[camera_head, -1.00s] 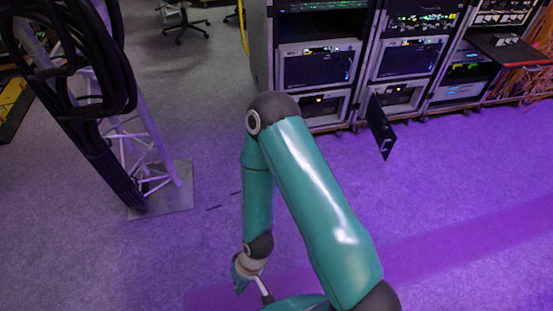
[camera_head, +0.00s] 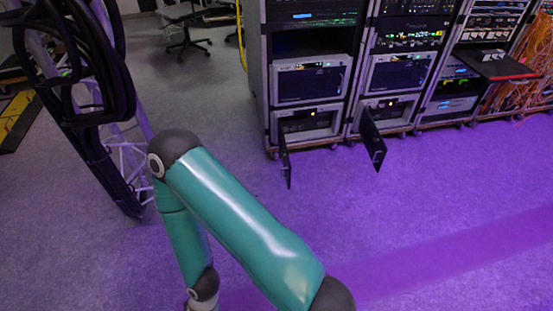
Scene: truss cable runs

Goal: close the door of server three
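Several server racks stand at the upper right. Two small black doors at the bottom of the racks hang open into the room. One door (camera_head: 286,160) is at the left rack's lowest unit (camera_head: 306,124); it is seen almost edge-on. The other door (camera_head: 373,139) is at the lowest unit of the second rack (camera_head: 388,110) and has a handle on its face. I cannot tell which one is server three. One teal arm of mine crosses the lower middle, bent, its wrist cut off at the bottom edge. Neither gripper shows, and both doors are clear of the arm.
A truss with black cables (camera_head: 68,90) stands at the left. A black shelf with a red edge (camera_head: 497,64) juts from the right rack. Orange cables (camera_head: 524,75) hang beside it. An office chair (camera_head: 187,40) is behind. The floor before the racks is clear.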

